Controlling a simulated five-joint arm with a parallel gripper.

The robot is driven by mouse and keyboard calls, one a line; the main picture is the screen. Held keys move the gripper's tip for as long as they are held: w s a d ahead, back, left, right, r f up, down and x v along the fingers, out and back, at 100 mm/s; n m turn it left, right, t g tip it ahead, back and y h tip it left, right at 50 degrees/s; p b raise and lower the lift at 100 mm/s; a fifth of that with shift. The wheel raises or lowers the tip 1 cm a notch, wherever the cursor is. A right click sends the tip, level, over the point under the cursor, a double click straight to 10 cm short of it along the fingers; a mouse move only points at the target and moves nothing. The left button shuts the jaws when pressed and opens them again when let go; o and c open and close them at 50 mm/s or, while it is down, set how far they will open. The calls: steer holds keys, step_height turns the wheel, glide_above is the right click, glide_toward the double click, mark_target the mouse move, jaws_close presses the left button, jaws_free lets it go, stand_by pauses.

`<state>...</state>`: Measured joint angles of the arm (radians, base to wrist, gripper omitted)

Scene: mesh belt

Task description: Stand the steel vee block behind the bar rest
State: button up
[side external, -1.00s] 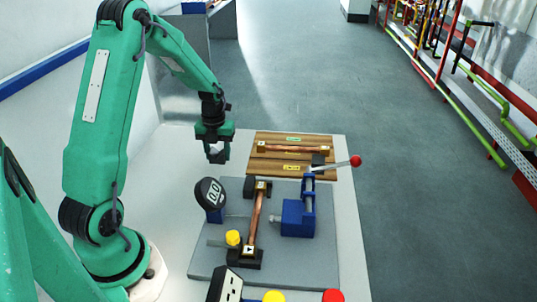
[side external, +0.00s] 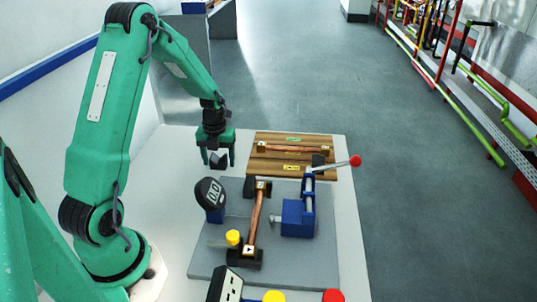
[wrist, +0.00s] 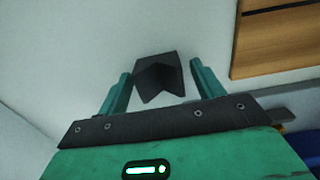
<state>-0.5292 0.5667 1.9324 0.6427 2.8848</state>
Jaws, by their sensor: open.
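The steel vee block (side external: 219,159) is a small dark grey piece with a V-shaped notch. It is on the pale table top left of the wooden board. In the wrist view the vee block (wrist: 160,80) sits between my fingers, with a gap on either side. My gripper (side external: 216,161) is open around it; the wrist view shows both fingertips (wrist: 161,68) apart. A copper bar (side external: 256,215) lies across two dark supports, a far one (side external: 249,188) and a near one (side external: 245,259), on the grey plate. I cannot tell which is called the bar rest.
A wooden board (side external: 262,170) with another copper bar (side external: 285,148) lies at the back. A dial gauge (side external: 210,193) and a blue clamp (side external: 298,218) with a red-knobbed lever (side external: 355,161) stand on the grey plate (side external: 212,262). A yellow knob (side external: 233,237) is near the bar.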

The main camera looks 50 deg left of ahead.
mark_target(220, 161)
steer(key=shift+r, duration=0.1)
step_height(220, 161, up, 12)
stand_by(0.8)
steer(key=shift+r, duration=0.1)
stand_by(0.4)
steer(key=s+d+r+n+t, duration=0.2)
steer(key=s+d+r+n, duration=0.3)
steer(key=d+r+n, duration=0.6)
steer(key=s+d+r+n+t, duration=0.1)
steer(key=s+d+n+t, duration=0.2)
steer(key=s+d+n, duration=0.7)
steer(key=d+n, duration=0.1)
steer(key=n, duration=0.5)
steer(key=shift+t, duration=0.3)
